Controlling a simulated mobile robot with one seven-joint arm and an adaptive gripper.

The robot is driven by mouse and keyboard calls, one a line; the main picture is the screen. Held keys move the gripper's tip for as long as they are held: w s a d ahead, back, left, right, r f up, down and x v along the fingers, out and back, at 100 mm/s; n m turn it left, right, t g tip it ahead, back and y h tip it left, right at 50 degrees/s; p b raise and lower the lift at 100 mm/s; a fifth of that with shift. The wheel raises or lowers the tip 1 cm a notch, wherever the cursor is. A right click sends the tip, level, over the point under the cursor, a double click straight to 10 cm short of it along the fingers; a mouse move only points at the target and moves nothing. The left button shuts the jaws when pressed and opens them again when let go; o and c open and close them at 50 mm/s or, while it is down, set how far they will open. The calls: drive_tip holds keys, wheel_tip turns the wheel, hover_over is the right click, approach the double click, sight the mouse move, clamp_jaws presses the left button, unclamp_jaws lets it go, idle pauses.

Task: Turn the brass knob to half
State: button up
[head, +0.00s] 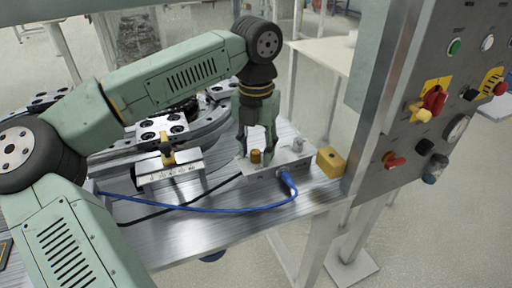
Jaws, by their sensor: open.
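The brass knob (256,156) is a small upright cylinder on top of a low silver metal box (266,174) near the table's front right edge. My gripper (257,148) points down over this box and is open. In the picture its two dark fingers stand to the left and right of the knob. I cannot tell whether they touch it. The knob's markings are too small to read.
A blue cable (228,208) runs from the box across the table. A silver knob (298,146) and a yellow block (330,162) are to the right. A scaled fixture (170,174) and ring track (212,122) lie left. A control panel (440,130) stands right.

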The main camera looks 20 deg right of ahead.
sight(256, 151)
wheel_tip(256, 151, up, 12)
idle(0.6)
idle(0.4)
